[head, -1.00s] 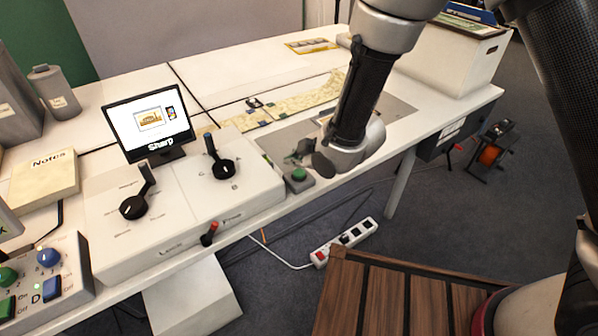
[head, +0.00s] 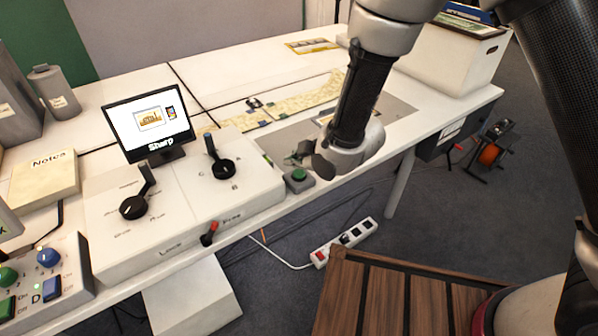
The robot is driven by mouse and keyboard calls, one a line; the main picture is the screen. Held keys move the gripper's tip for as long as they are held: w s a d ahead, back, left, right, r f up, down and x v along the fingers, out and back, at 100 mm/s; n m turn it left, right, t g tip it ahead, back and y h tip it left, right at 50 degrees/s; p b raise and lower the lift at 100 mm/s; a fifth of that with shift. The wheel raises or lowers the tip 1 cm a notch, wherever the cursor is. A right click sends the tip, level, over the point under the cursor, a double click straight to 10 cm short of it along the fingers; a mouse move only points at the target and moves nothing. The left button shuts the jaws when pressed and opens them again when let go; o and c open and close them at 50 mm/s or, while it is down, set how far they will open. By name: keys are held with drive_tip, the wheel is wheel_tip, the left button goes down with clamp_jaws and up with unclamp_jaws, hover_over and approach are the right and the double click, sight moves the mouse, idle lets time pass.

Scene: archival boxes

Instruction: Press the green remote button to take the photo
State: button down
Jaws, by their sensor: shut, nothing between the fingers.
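The green remote button (head: 298,174) sits on a small grey box (head: 299,184) near the front edge of the white table. My gripper (head: 299,157) hangs just behind and above the button, its fingers partly hidden by my wrist. It is shut and looks empty. The button's top shows clear of the fingers. A small monitor (head: 149,120) to the left shows a picture and the word "Sharp".
A white control panel (head: 190,230) with black levers (head: 221,169) and a red-tipped lever (head: 208,234) stands left of the button. A map strip (head: 300,101) lies behind. An archival box (head: 452,58) stands at the back right. A wooden slatted surface (head: 390,295) is in front.

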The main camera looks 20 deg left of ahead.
sight(296, 174)
drive_tip(key=shift+f, duration=0.1)
idle(0.5)
drive_tip(key=shift+f, duration=0.3)
drive_tip(key=shift+f, duration=0.55)
idle(0.6)
drive_tip(key=shift+r, duration=0.95)
drive_tip(key=shift+r, duration=2.55)
